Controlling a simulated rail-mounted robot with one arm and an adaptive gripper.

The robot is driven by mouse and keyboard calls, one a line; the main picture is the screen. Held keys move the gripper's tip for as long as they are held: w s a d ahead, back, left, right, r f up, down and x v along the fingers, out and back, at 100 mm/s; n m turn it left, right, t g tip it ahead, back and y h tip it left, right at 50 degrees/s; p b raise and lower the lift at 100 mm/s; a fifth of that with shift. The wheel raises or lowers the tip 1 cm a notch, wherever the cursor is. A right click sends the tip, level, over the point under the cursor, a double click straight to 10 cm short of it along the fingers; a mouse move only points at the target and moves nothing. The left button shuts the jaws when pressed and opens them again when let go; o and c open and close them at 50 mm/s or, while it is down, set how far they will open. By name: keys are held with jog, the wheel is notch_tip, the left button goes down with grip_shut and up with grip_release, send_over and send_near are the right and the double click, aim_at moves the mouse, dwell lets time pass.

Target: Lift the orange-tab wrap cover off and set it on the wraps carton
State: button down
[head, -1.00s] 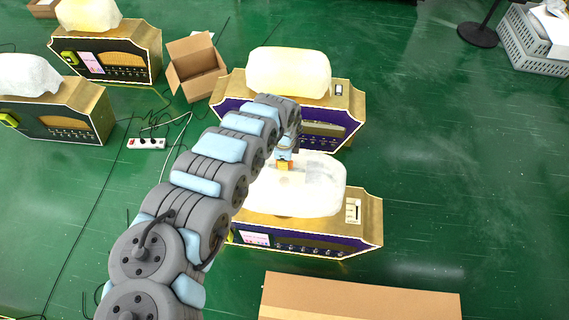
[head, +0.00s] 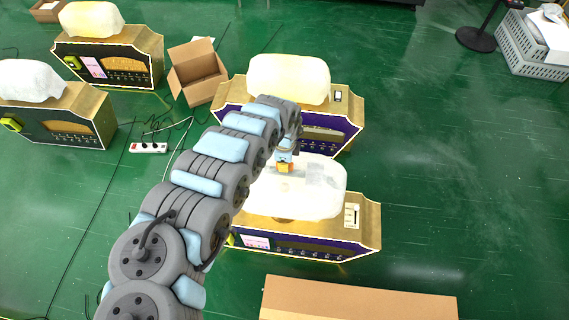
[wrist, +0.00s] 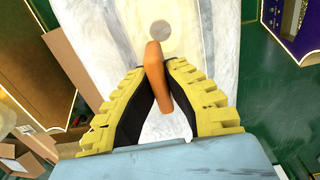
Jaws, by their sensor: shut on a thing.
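The wrap cover (head: 325,200) is a translucent white, rounded cover over the top of the near gold and purple machine (head: 368,215). Its orange tab (head: 285,168) stands up near the cover's back side. My gripper (head: 285,158) is above the cover and shut on the tab. In the wrist view the tab (wrist: 155,62) is pinched between the yellow-ridged fingers, over the pale cover (wrist: 190,20). I cannot tell whether the cover has any gap below it. My arm hides the cover's left end.
A second purple machine with a similar cover (head: 288,78) stands close behind. Two dark machines with covers (head: 92,18) (head: 30,80) stand at the left. A power strip (head: 148,148) and cables lie on the green floor. The floor to the right is largely clear.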

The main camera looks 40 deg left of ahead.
jog(key=shift+r+p, duration=3.9)
jog(key=shift+r, duration=0.45)
jog(key=shift+w, duration=0.1)
